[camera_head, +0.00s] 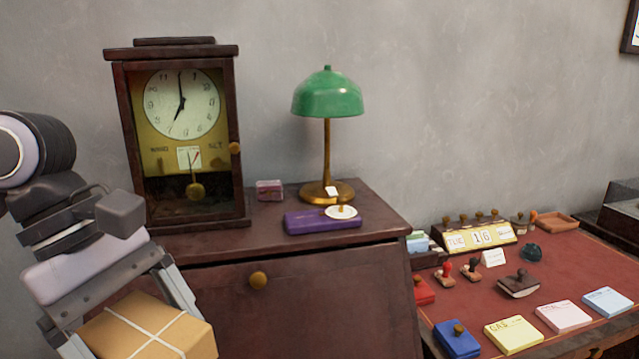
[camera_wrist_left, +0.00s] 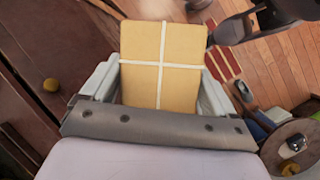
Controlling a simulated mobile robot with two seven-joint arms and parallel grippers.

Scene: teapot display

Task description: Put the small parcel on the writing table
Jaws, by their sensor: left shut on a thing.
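The small parcel (camera_head: 150,328) is a tan box tied with white string, at the bottom left of the head view. My left gripper (camera_head: 125,315) is shut on it, with a finger on each side. In the left wrist view the parcel (camera_wrist_left: 162,60) sits between the fingers of the left gripper (camera_wrist_left: 163,85). The writing table (camera_head: 570,265), with a red-brown top, is at the right of the head view, well to the right of the parcel. I cannot identify my right gripper in either view.
A dark cabinet (camera_head: 320,290) stands between the parcel and the table, carrying a clock (camera_head: 182,135), a green lamp (camera_head: 328,95) and a purple box (camera_head: 322,221).

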